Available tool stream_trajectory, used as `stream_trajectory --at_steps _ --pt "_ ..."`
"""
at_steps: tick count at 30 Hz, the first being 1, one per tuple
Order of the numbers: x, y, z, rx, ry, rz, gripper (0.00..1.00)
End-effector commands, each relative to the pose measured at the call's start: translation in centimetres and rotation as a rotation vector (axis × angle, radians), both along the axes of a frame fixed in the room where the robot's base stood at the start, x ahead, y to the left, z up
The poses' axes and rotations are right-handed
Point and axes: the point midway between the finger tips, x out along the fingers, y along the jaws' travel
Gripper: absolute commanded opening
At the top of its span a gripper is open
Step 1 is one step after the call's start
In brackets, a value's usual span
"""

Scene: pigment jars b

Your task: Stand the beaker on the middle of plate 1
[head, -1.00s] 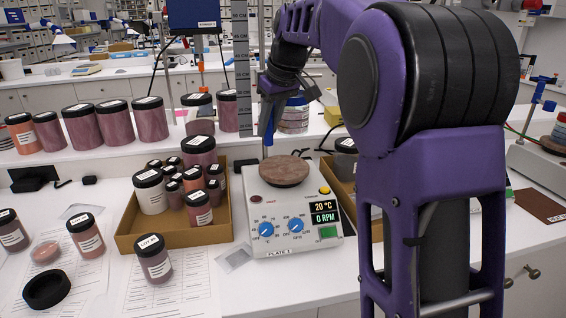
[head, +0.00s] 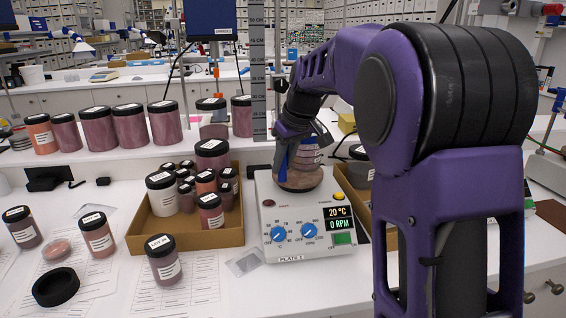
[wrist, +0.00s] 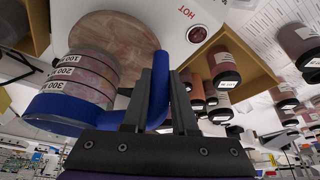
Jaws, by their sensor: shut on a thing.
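The beaker (head: 309,158) is clear with a blue rim, blue handle and white volume labels. In the head view it is upright over the round brown top (head: 296,186) of plate 1 (head: 318,242). My gripper (head: 284,160) is on its left side. In the wrist view, the jaws of my gripper (wrist: 160,95) are shut on the blue handle, and the beaker (wrist: 80,75) is left of them. The brown plate top (wrist: 108,35) lies beyond its base. I cannot tell whether the base touches the plate.
A cardboard tray (head: 190,238) of several pigment jars stands close left of plate 1. Another box (head: 350,190) is just right of it, partly behind my arm. A lone jar (head: 164,262) stands front left. A vertical ruler (head: 257,70) rises behind.

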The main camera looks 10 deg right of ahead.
Motion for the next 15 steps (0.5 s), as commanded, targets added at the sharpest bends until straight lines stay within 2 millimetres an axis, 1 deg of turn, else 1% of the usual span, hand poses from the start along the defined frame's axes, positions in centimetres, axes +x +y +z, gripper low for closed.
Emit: stream_trajectory --at_steps 1,5,6,13,15 --pt "0.0 0.0 -0.14 0.0 0.001 0.0 0.3" --pt "0.0 0.0 -0.1 0.0 0.0 0.0 0.53" --pt "0.0 0.0 -0.1 0.0 0.0 0.0 0.56" --pt "0.0 -0.01 -0.07 0.0 0.0 0.0 0.56" --pt "0.01 -0.01 0.21 0.0 0.0 0.0 0.56"
